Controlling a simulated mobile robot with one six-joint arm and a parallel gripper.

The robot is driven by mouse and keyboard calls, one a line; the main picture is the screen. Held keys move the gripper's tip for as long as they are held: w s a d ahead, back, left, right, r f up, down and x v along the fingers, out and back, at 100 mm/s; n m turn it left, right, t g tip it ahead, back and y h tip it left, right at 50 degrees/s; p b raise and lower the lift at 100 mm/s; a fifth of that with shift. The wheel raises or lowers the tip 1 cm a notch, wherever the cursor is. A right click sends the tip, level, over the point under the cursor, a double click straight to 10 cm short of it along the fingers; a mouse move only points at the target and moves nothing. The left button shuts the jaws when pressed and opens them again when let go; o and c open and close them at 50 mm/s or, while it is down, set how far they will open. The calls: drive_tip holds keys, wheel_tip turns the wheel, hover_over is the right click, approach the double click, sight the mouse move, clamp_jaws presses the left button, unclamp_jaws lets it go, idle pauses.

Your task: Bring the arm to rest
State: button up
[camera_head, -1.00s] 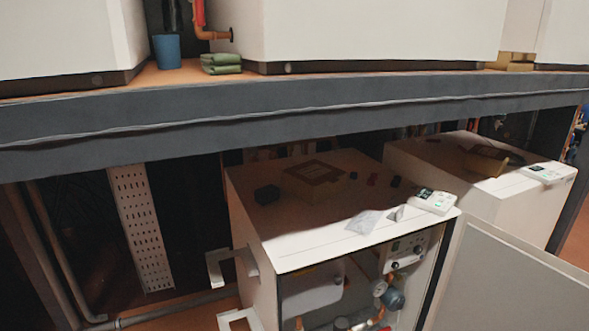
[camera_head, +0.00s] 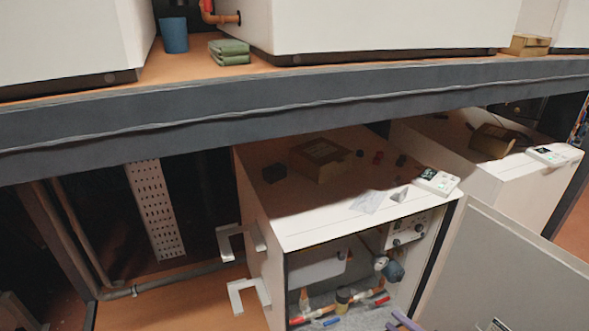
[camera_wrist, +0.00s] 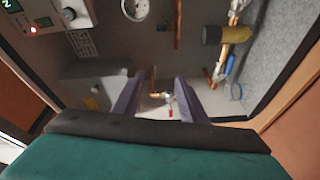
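My gripper (camera_wrist: 163,95) shows in the wrist view as two purple-grey fingers with a clear gap between them, so it is open and empty. Through the gap a small valve with a red handle (camera_wrist: 169,112) shows farther off, inside an open heat pump unit. In the head view, purple finger-like pieces (camera_head: 403,320), apparently my gripper, show at the bottom edge in front of the open unit (camera_head: 300,222). The rest of my arm is hidden there.
The open unit holds pipes, a gauge (camera_wrist: 135,8) and a yellow-banded cylinder (camera_wrist: 228,34). Its grey door panel (camera_head: 510,265) stands open at the right. White brackets (camera_head: 245,295) jut from its left side. A dark shelf beam (camera_head: 280,100) runs above.

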drive_tip(key=w+a+r+m+g+h+p, duration=0.1)
drive_tip(key=w+a+r+m+h+p, duration=0.3)
drive_tip(key=w+a+m+h+p, duration=0.75)
drive_tip(key=s+a+f+m+g+h+p, duration=0.1)
drive_tip(key=s+a+f+m+g+p, duration=0.15)
drive_tip(key=s+f+g, duration=0.4)
drive_tip(key=s+a+f+m+g+p, duration=0.1)
drive_tip(key=s+f+m+g, duration=0.25)
drive_tip(key=s, duration=0.55)
drive_tip(key=s+a+r+m+g, duration=0.1)
drive_tip(key=s+g, duration=0.3)
drive_tip(key=s, duration=0.5)
drive_tip(key=s+a+r+m+g+y, duration=0.1)
drive_tip(key=s+m+g, duration=0.3)
drive_tip(key=s, duration=0.5)
drive_tip(key=shift+s+a+r+g, duration=0.4)
drive_tip(key=shift+a+r+g, duration=0.1)
drive_tip(key=shift+a, duration=0.25)
drive_tip(key=shift+y, duration=0.25)
drive_tip(key=shift+c, duration=0.3)
